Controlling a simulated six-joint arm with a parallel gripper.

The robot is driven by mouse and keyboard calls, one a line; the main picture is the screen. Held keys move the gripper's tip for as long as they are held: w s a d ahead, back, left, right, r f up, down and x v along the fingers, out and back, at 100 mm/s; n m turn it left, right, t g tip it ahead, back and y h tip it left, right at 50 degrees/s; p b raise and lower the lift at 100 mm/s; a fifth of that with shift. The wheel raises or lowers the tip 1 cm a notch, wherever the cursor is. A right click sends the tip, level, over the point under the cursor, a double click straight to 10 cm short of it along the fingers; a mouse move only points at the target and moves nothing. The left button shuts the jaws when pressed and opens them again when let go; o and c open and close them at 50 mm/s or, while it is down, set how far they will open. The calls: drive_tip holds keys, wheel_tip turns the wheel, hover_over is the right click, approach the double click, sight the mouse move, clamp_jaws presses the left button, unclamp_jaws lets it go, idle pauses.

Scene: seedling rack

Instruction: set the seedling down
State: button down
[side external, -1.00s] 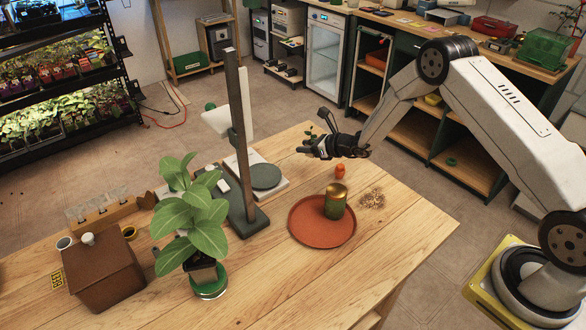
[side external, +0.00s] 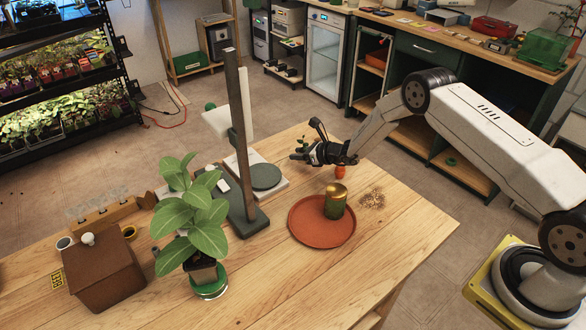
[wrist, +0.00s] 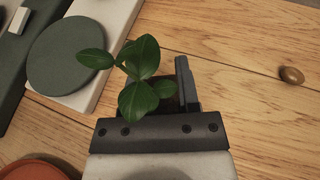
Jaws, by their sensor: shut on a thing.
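The seedling (wrist: 138,88), with several dark green leaves, is held in my gripper (wrist: 182,92). In the wrist view its leaves hide the left finger and much of the dark pot or soil below. In the side view my gripper (side external: 307,153) is over the far part of the wooden table, right of the scale-like plate.
A round green-grey plate (side external: 265,176) on a white base lies left of my gripper, behind a tall post (side external: 240,130). A terracotta tray (side external: 299,233) bears a green-gold can (side external: 335,207). A large potted plant (side external: 205,274) stands at front left. A small brown object (wrist: 291,75) lies on bare wood.

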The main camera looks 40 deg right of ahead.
drive_tip(key=shift+f, duration=1.15)
drive_tip(key=shift+f, duration=0.1)
drive_tip(key=shift+c, duration=1.7)
unclamp_jaws()
drive_tip(key=shift+r, duration=0.2)
drive_tip(key=shift+v, duration=1.1)
drive_tip(key=shift+s+d+r, duration=0.1)
drive_tip(key=shift+s+r, duration=0.1)
drive_tip(key=shift+r, duration=1.6)
drive_tip(key=shift+s+r, duration=0.15)
drive_tip(key=shift+r, duration=1.6)
